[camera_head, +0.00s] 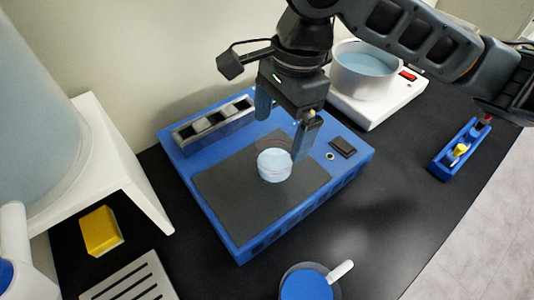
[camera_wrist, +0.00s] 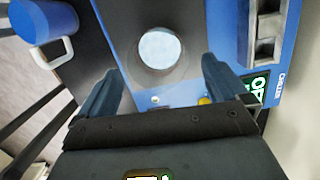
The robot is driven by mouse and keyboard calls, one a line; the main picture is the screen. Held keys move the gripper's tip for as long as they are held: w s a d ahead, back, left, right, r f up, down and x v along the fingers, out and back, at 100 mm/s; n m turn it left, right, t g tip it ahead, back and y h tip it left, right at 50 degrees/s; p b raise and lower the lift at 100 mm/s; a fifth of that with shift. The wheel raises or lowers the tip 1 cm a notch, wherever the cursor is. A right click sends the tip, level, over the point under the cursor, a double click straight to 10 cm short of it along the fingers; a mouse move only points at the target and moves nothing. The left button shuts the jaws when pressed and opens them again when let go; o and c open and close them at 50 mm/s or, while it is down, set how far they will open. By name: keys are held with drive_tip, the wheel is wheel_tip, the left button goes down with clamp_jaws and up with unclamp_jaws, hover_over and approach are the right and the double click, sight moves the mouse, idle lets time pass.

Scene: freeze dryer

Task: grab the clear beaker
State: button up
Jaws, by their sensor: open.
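The clear beaker (camera_head: 274,166) holds something pale blue and stands upright on the dark mat of a blue device (camera_head: 240,240). In the wrist view the beaker (camera_wrist: 160,48) shows from above as a round pale disc, beyond the fingertips and roughly midway between their lines. My gripper (camera_head: 281,137) is open and points down, just above and behind the beaker in the head view. One finger overlaps the beaker's right rim there; I cannot tell whether they touch. Both fingers also show in the wrist view (camera_wrist: 162,70), with nothing between them.
A white heater with a large pot (camera_head: 365,75) stands at the back right. A blue rack (camera_head: 459,150) with small coloured items is at the right. A blue-topped mug (camera_head: 306,285) is in front. The front-right table is bare.

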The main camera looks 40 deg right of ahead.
sight(274, 150)
drive_tip(key=f, duration=0.2)
drive_tip(key=a+f, duration=0.1)
drive_tip(key=f, duration=0.2)
drive_tip(key=shift+a+f, duration=0.15)
drive_tip(key=shift+f, duration=0.1)
drive_tip(key=shift+c, duration=0.4)
drive_tip(key=c, duration=1.1)
drive_tip(key=shift+r, duration=0.2)
